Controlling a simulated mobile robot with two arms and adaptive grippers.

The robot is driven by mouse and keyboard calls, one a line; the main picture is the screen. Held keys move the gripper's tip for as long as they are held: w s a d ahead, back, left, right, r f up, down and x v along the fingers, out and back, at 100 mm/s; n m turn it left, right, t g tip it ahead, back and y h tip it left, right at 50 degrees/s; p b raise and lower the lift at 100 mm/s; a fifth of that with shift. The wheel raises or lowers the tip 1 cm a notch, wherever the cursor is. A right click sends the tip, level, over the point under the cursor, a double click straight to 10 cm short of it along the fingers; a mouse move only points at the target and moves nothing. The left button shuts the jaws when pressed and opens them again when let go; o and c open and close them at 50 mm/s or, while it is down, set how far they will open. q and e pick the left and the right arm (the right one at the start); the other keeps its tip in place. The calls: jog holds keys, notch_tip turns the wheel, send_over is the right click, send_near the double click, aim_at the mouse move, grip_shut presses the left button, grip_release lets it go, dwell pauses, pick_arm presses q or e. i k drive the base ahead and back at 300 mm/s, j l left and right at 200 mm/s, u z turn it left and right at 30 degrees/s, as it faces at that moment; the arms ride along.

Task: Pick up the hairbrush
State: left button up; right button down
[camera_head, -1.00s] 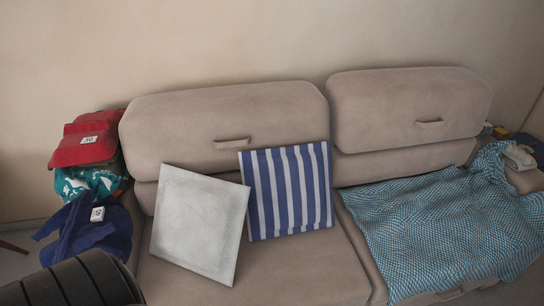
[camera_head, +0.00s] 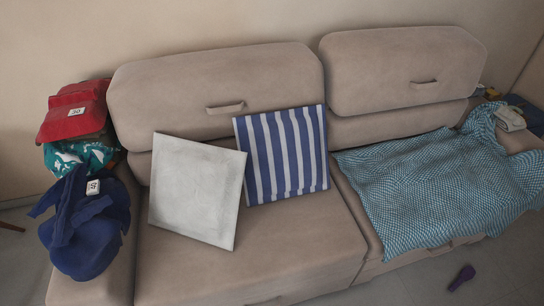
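A small dark purple object, shaped like a hairbrush (camera_head: 462,278), lies on the grey tiled floor at the lower right, in front of the sofa. It is small in view and its bristles cannot be made out. Neither of my grippers is in view.
The beige sofa (camera_head: 300,250) fills the middle. It holds a white cushion (camera_head: 196,190), a striped cushion (camera_head: 283,155) and a blue-white blanket (camera_head: 440,190). Red (camera_head: 75,112), teal and dark blue (camera_head: 85,225) clothes hang over the left armrest. The floor around the hairbrush is clear.

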aim_at(468, 273)
jog(key=z, duration=1.9)
jog(key=i+l+u, duration=0.1)
jog(key=i+l, duration=0.1)
jog(key=i, duration=0.1)
